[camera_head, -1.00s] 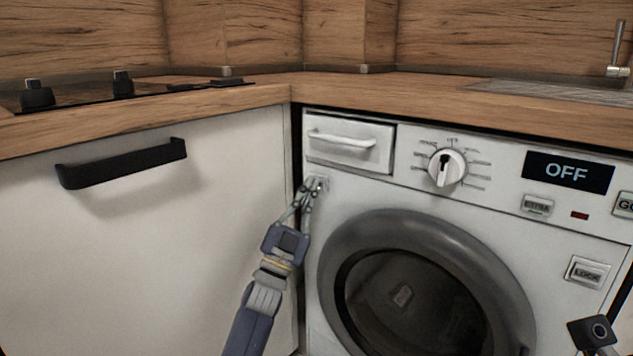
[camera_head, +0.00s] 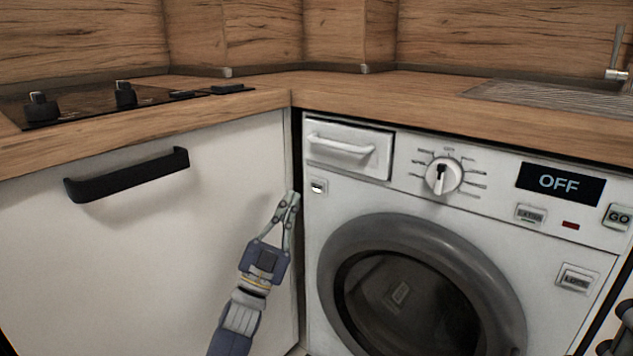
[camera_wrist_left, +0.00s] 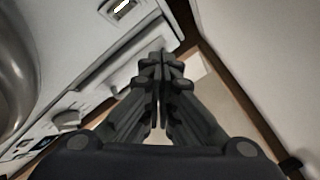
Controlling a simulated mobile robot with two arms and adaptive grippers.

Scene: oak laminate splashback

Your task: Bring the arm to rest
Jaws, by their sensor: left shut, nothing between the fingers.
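My left gripper (camera_head: 289,203) is shut and empty, with its fingertips pointing up. In the head view it hangs in front of the right edge of the white cabinet door, just left of the washing machine (camera_head: 408,185). The left wrist view also shows the left gripper (camera_wrist_left: 161,62) with its fingers together and nothing between them. My right gripper cannot be made out; only a dark piece shows at the right edge of the head view.
The washing machine's round door (camera_head: 345,245) and detergent drawer (camera_head: 350,149) are shut, and its display (camera_head: 560,183) reads OFF. A black handle (camera_head: 127,174) sticks out from the cabinet door (camera_head: 60,260). The wooden worktop (camera_head: 400,88) runs above, with a hob (camera_head: 75,107) on the left.

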